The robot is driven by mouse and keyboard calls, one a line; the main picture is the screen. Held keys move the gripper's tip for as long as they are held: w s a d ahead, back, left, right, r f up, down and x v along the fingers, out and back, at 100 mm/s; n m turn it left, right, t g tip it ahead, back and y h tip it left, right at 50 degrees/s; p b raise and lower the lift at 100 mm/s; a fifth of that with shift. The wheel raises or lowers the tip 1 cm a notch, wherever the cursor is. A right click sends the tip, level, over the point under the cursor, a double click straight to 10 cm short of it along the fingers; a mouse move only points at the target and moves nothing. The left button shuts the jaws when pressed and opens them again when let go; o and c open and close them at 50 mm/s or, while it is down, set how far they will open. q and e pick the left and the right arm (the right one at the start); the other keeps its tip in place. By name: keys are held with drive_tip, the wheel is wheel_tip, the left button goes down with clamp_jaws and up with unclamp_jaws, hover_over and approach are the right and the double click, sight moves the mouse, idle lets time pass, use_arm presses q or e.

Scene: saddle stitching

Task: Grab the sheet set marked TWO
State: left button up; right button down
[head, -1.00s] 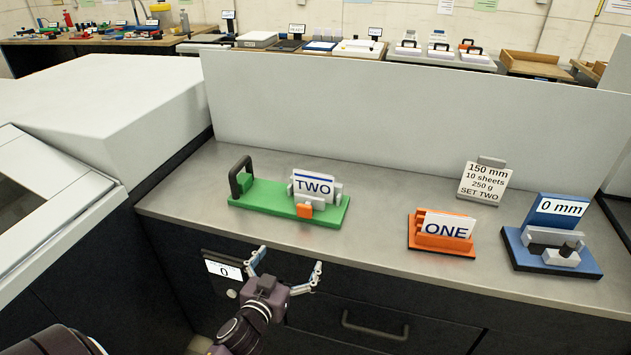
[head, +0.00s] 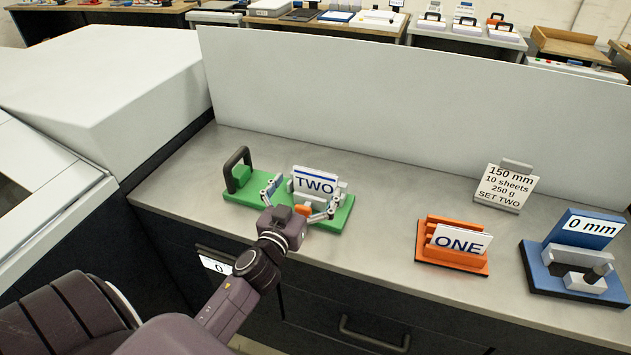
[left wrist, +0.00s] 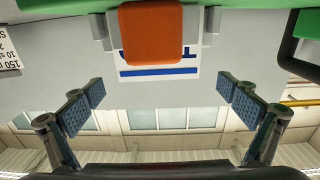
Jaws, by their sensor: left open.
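The sheet set marked TWO (head: 315,182) stands upright in grey holders on a green base (head: 240,201) with a dark handle and an orange block. My left gripper (head: 302,200) is open at the front of the green base, its fingers spread to either side of the set's lower part. In the left wrist view the white TWO sheet (left wrist: 158,72) shows upside down between the open fingers, partly hidden by the orange block (left wrist: 152,34). I cannot tell whether the fingers touch anything. My right gripper is not in view.
An orange holder (head: 452,259) with a sheet set marked ONE (head: 461,240) stands to the right. Farther right are a blue 0 mm device (head: 578,262) and a sign reading SET TWO (head: 505,187). A pale panel (head: 400,110) closes off the back.

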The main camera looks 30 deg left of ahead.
sight(315, 174)
use_arm(q)
drive_tip(key=p+x, duration=0.1)
drive_tip(key=x, duration=0.2)
drive_tip(key=shift+d+r, duration=0.15)
drive_tip(key=shift+r, duration=0.05)
drive_tip(key=shift+f+x, duration=0.2)
drive_tip(key=shift+x, duration=0.7)
drive_tip(key=c, duration=0.9)
drive_tip(key=shift+c, duration=1)
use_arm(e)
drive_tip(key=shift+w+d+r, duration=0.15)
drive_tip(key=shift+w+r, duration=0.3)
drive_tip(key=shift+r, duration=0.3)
use_arm(q)
drive_tip(key=shift+r, duration=0.15)
